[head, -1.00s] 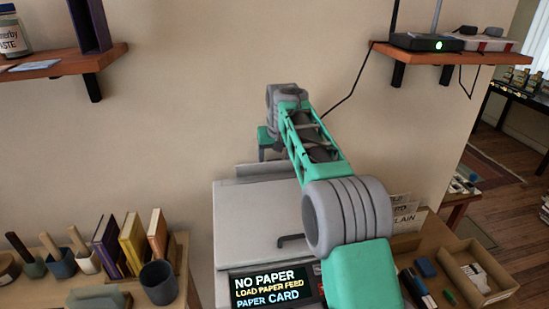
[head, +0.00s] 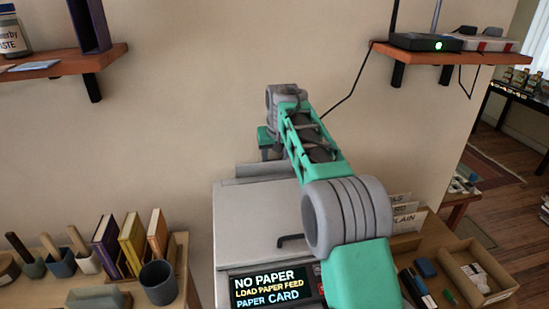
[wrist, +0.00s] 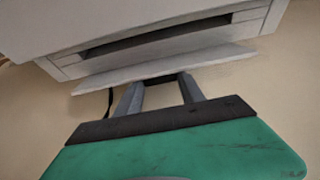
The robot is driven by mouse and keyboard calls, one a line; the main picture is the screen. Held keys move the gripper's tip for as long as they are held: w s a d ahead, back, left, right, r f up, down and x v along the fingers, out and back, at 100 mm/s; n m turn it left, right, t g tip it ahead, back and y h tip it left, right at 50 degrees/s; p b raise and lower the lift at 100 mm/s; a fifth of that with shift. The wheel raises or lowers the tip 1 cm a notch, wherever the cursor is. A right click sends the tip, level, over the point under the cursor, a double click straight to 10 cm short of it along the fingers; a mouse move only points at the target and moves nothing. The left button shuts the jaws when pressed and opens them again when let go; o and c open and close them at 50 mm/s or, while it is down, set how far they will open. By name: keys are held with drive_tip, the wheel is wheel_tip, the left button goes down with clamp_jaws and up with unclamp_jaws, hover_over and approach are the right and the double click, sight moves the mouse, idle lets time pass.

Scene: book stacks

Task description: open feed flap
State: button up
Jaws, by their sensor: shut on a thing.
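The printer (head: 245,215) stands on the desk, its display reading "NO PAPER, LOAD PAPER FEED, PAPER CARD". The feed flap (head: 262,170) is a pale strip along its back edge. In the wrist view the flap (wrist: 170,67) stands out from the printer body, with a dark slot beside it. My gripper (wrist: 160,80) is shut on the flap's outer edge, near its middle. In the head view my gripper (head: 266,153) is at the back of the printer, and its fingertips are partly hidden.
A shelf with a router (head: 425,42) is at the upper right, its black cable hanging near my arm. Another shelf (head: 60,66) is at the upper left. Books (head: 132,240) and a dark cup (head: 159,282) stand left of the printer. A cardboard box (head: 478,275) is at the right.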

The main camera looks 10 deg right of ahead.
drive_tip(key=shift+r+p, duration=0.3)
drive_tip(key=shift+p, duration=0.45)
drive_tip(key=p, duration=0.4)
drive_tip(key=shift+w+r+g, duration=0.25)
drive_tip(key=shift+r+g, duration=0.05)
drive_tip(key=shift+r, duration=0.05)
drive_tip(key=shift+w+p, duration=0.1)
drive_tip(key=shift+p, duration=0.7)
drive_tip(key=shift+w+f+g+p, duration=0.1)
drive_tip(key=shift+f+g+p, duration=0.3)
drive_tip(key=shift+p, duration=0.4)
drive_tip(key=shift+f, duration=0.2)
drive_tip(key=o, duration=1.4)
drive_tip(key=shift+c, duration=0.2)
